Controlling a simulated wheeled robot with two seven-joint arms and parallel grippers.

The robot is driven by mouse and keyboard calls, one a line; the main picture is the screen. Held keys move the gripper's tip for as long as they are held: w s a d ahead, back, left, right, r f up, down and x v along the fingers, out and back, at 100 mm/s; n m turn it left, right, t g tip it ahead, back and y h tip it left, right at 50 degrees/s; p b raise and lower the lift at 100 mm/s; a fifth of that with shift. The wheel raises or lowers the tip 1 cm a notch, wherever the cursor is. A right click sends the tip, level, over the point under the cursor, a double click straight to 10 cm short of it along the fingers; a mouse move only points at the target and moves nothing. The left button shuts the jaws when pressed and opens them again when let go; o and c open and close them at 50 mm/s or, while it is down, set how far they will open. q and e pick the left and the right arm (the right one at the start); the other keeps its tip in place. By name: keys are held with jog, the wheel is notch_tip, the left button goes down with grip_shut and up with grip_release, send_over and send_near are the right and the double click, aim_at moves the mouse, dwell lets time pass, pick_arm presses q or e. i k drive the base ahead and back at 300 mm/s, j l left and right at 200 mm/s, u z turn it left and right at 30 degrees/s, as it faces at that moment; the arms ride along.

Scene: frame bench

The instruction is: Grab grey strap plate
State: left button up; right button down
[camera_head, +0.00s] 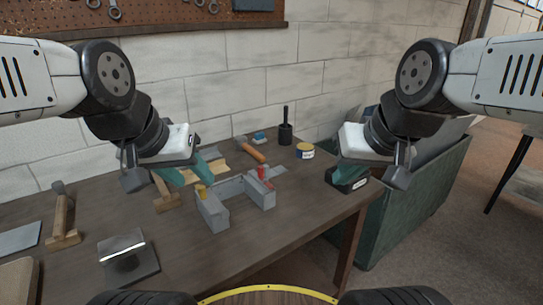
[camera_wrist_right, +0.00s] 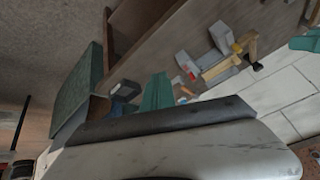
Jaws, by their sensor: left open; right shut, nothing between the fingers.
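A grey frame of blocks (camera_head: 211,214) stands on the bench, with a red piece and a yellow piece on top. A thin flat grey piece (camera_head: 279,171), perhaps the strap plate, lies at its far right end. Another flat grey plate (camera_head: 18,239) lies at the far left; I cannot tell which is the strap plate. My left gripper (camera_head: 194,172) is open and empty, above and behind the frame's left end. The frame (camera_wrist_right: 222,40) also shows in the right wrist view.
A dark plate with a bright strip (camera_head: 128,260) lies at the front left, near a wooden-handled tool (camera_head: 64,215). A green bin (camera_head: 422,190) stands right of the bench.

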aim_at(269, 174)
jog(key=i+l+u, duration=0.1)
jog(key=u, duration=0.3)
jog(key=l+u, duration=0.6)
jog(key=u, duration=0.25)
